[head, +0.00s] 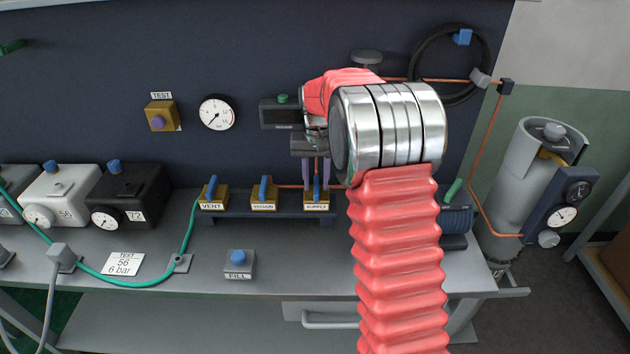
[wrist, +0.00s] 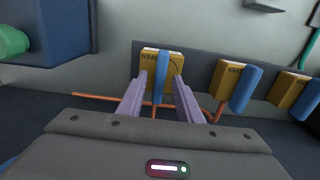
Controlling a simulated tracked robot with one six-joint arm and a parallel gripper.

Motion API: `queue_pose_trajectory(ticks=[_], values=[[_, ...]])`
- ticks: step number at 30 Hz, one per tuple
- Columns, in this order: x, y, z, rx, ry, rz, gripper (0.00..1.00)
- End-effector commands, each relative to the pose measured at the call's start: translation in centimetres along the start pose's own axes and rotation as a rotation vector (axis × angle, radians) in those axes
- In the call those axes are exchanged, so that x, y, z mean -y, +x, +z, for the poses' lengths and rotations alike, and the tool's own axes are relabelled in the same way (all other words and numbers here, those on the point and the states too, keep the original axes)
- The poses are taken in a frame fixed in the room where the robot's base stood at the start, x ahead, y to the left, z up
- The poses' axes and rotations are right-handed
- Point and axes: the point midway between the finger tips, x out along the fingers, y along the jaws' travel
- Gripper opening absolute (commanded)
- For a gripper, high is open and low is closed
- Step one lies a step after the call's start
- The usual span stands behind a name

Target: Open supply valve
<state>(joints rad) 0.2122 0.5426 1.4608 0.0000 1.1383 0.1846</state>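The supply valve (head: 316,205) is a brass-coloured block with a blue lever, at the right end of a row of valves on the bench in the head view. In the wrist view, the supply valve (wrist: 148,72) is in the middle, with its blue lever (wrist: 161,80) running up the picture and upside-down "OPEN" lettering on the block. My gripper (wrist: 160,78) has its two purple fingers on either side of the lever, with visible gaps. In the head view, my gripper (head: 316,186) reaches down over the valve, partly hidden by my arm.
The vacuum valve (head: 264,203) and vent valve (head: 213,203) stand to the left. A blue-topped fill button (head: 238,262) sits in front on the bench. A copper pipe (wrist: 95,97) runs beside the supply valve. A gas cylinder (head: 520,180) stands at the right.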

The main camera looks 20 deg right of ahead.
Motion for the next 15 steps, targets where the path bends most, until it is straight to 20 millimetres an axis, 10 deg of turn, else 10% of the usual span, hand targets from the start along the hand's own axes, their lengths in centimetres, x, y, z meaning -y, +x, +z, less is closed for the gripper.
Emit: queue_pose_trajectory(ticks=[15], values=[[0.0, -0.04, -0.02, 0.0, 0.0, 0.0, 0.02]])
